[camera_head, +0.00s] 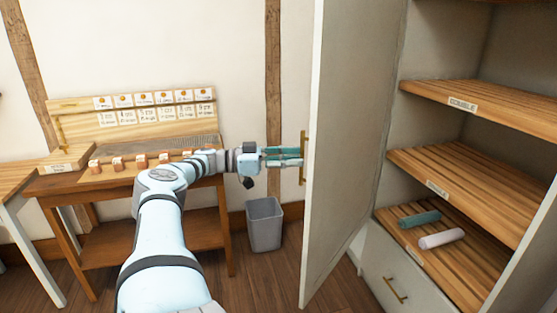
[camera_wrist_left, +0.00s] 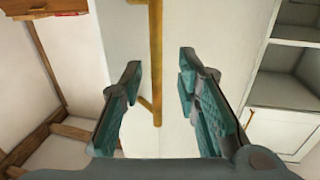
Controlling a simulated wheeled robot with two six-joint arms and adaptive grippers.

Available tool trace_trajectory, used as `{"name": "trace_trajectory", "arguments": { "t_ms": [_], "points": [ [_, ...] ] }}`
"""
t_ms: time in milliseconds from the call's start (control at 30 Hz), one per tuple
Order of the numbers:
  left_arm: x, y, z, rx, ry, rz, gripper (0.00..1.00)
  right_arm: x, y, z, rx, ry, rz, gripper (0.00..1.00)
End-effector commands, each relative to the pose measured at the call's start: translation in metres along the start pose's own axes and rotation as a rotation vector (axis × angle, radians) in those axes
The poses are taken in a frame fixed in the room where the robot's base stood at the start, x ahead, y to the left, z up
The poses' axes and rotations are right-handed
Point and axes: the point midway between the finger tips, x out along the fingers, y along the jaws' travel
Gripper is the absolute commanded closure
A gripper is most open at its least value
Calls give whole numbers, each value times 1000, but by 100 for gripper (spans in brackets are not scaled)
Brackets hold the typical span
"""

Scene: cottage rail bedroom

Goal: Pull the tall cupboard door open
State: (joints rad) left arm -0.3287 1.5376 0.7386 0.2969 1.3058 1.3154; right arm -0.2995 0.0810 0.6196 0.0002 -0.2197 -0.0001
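The tall cupboard door (camera_head: 345,130) is white and stands swung wide open, seen nearly edge-on in the head view, with the shelves to its right exposed. Its brass bar handle (camera_head: 303,158) is upright on the door's left face. My left gripper (camera_head: 292,156) is at the handle, fingers pointing right toward the door. In the left wrist view my left gripper (camera_wrist_left: 160,68) has its teal fingers apart. The handle (camera_wrist_left: 156,55) shows in the gap between them, nearer the left finger, and neither finger visibly clamps it. My right gripper is not in view.
Cupboard shelves (camera_head: 490,105) hold a teal roll (camera_head: 420,219) and a pale roll (camera_head: 441,239) low down. A drawer (camera_head: 400,285) is below. A wooden desk (camera_head: 120,180) with small blocks stands left. A grey bin (camera_head: 264,224) is on the floor behind my gripper.

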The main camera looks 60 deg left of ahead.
Motion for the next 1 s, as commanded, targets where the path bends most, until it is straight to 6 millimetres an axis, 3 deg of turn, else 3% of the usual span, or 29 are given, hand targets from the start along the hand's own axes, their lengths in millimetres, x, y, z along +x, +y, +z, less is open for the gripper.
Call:
{"name": "trace_trajectory", "arguments": {
  "t_ms": [300,567,667,733,767,867,933,967,1000],
  "points": [
    [-47,-2,2,0,-5,1,70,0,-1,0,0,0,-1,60],
    [-51,-1,1,-1,-3,3,70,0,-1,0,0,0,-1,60],
    [-55,-4,7,-2,-4,-15,85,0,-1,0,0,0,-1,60],
    [-68,-13,30,4,-14,-92,96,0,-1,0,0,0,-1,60],
    [-78,-19,47,9,-25,-147,100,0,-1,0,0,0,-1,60],
    [-124,-36,150,8,-114,-403,100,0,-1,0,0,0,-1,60],
    [-162,-25,256,-7,-256,-596,100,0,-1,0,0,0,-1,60],
    [-177,-11,305,-19,-338,-666,100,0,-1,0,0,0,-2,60],
    [-194,18,372,-41,-465,-740,100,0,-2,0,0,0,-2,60]
  ]
}}
